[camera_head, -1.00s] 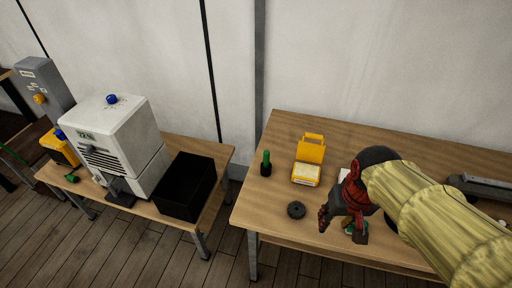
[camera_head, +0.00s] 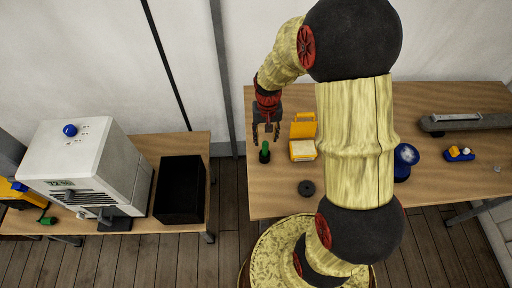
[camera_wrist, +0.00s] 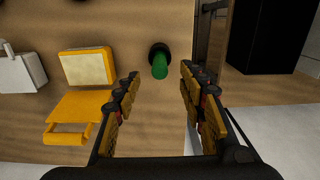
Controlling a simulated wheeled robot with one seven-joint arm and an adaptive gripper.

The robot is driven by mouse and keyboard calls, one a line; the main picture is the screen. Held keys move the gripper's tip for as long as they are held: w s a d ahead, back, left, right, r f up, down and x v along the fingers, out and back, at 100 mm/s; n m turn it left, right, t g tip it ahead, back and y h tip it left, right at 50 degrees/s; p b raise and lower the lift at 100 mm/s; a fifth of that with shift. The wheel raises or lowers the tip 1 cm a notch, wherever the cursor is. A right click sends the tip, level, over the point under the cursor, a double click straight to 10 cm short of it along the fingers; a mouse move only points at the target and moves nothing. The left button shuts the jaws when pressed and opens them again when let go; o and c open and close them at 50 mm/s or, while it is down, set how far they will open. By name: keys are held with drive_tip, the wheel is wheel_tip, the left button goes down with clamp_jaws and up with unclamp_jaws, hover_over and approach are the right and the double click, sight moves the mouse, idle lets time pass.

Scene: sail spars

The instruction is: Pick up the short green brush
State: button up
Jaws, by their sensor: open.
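The short green brush (camera_head: 265,146) stands upright in a dark round base near the left edge of the right table. In the wrist view the brush (camera_wrist: 159,66) shows its green end toward the camera, ahead of and between the finger lines. My gripper (camera_head: 265,133) is above and just behind it in the head view. In the wrist view my gripper (camera_wrist: 157,82) is open, with nothing between its fingers. I cannot tell how much height separates the fingertips from the brush.
An open yellow box (camera_head: 303,150) stands close right of the brush. A black disc (camera_head: 306,188) lies nearer the front. A blue round thing (camera_head: 405,156) and a small yellow-blue item (camera_head: 458,154) are further right. A black bin (camera_head: 180,190) and white machine (camera_head: 85,165) stand on the left table.

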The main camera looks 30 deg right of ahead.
sight(265, 147)
drive_tip(key=shift+d+f, duration=0.15)
drive_tip(key=shift+f, duration=0.3)
drive_tip(key=shift+w+f, duration=0.1)
drive_tip(key=shift+f, duration=3.35)
drive_tip(key=c, duration=0.3)
drive_tip(key=c, duration=0.8)
clamp_jaws()
